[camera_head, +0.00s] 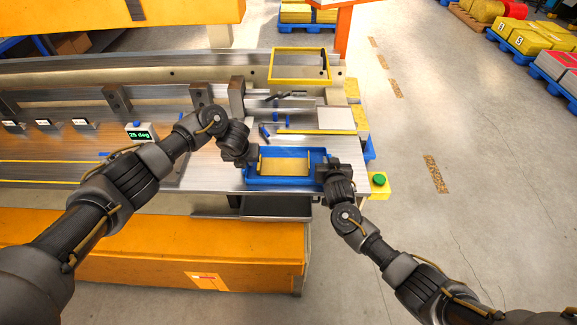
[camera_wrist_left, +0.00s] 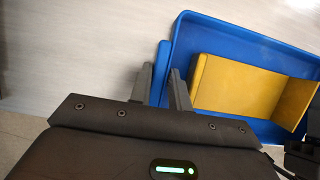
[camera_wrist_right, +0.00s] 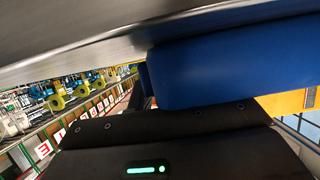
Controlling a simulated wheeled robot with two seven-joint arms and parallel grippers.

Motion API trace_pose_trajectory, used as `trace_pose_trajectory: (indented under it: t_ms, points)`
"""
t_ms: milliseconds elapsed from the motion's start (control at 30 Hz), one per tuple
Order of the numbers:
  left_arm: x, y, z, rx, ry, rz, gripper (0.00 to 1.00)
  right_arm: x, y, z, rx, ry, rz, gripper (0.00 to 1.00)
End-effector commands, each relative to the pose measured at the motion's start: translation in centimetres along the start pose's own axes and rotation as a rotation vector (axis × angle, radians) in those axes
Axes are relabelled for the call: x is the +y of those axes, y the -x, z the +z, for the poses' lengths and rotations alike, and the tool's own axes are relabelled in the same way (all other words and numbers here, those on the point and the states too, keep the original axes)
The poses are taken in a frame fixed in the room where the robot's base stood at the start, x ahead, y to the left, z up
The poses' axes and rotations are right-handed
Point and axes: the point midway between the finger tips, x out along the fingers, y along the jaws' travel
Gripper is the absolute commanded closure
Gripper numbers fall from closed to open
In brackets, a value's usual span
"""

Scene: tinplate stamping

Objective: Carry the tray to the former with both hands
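The blue tray (camera_head: 285,183) sits on the metal bench top near its right end, with a bent yellow metal piece (camera_head: 284,166) inside. My left gripper (camera_head: 246,163) is at the tray's left end. In the left wrist view, its two fingers (camera_wrist_left: 160,92) stand close on both sides of a blue handle strip beside the tray wall (camera_wrist_left: 215,28). My right gripper (camera_head: 322,171) is at the tray's right end. In the right wrist view the blue tray end (camera_wrist_right: 205,68) fills the space ahead and hides much of the fingers; one dark finger shows beside it.
A long machine bed (camera_head: 60,155) with a "25 deg" display (camera_head: 140,133) runs left. A yellow frame (camera_head: 300,80), a pale plate (camera_head: 337,119) and small blue-handled tools stand behind the tray. A yellow box with a green button (camera_head: 379,180) is at right.

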Motion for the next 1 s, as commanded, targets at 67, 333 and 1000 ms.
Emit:
trace_pose_trajectory:
  t_ms: [67, 333, 1000]
  points:
    - [0.0, 0.0, 0.0, 0.000, 0.000, 0.000, 0.92, 0.0, 0.0, 0.0, 0.000, 0.000, 0.000, 0.92]
    - [0.0, 0.0, 0.0, 0.000, 0.000, 0.000, 1.00, 0.0, 0.0, 0.0, 0.000, 0.000, 0.000, 1.00]
    - [0.0, 4.3, 1.8, -0.001, 0.002, 0.000, 1.00, 0.0, 1.8, -4.2, 0.000, 0.000, 0.000, 1.00]
